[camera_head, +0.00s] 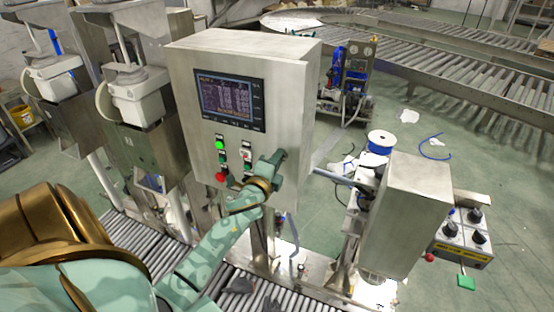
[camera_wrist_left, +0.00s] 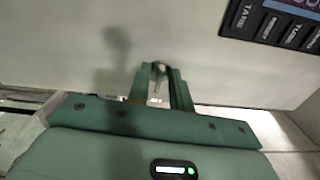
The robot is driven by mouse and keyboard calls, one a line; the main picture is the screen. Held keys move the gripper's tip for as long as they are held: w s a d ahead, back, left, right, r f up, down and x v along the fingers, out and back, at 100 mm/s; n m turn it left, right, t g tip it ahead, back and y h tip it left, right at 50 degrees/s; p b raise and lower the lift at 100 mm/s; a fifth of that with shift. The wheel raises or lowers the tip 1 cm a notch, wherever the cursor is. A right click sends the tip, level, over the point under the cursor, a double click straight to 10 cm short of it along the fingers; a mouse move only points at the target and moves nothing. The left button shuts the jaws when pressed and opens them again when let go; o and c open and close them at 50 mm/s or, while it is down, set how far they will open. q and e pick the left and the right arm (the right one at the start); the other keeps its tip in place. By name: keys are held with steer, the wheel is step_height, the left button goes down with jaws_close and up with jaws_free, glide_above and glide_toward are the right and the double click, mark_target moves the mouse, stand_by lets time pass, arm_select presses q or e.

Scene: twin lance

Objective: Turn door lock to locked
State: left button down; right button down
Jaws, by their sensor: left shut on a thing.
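A grey steel control cabinet (camera_head: 290,75) stands in the middle of the head view, its door facing me. My left gripper (camera_head: 279,157) is at the lower right part of the door, and my green arm reaches up to it from the lower left. In the left wrist view the two fingers of my left gripper (camera_wrist_left: 160,78) are shut on the small metal door lock (camera_wrist_left: 158,70) against the pale door. The lock is mostly hidden by the fingers, and I cannot tell which way it is turned. My right gripper is not in view.
The door carries a screen (camera_head: 230,98), a green lit button (camera_head: 220,145) and a red button (camera_head: 221,176) left of my gripper. A roller conveyor (camera_head: 290,290) runs below. A steel box (camera_head: 410,205) stands at right, with a control box (camera_head: 462,238) beyond it.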

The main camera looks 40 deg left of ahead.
arm_select(q)
steer(key=shift+n, duration=0.6)
steer(key=c, duration=1.6)
jaws_free()
steer(key=shift+s, duration=0.1)
steer(key=b+v, duration=0.2)
steer(key=v, duration=1.4)
steer(key=shift+s+b, duration=0.15)
steer(key=shift+b, duration=0.15)
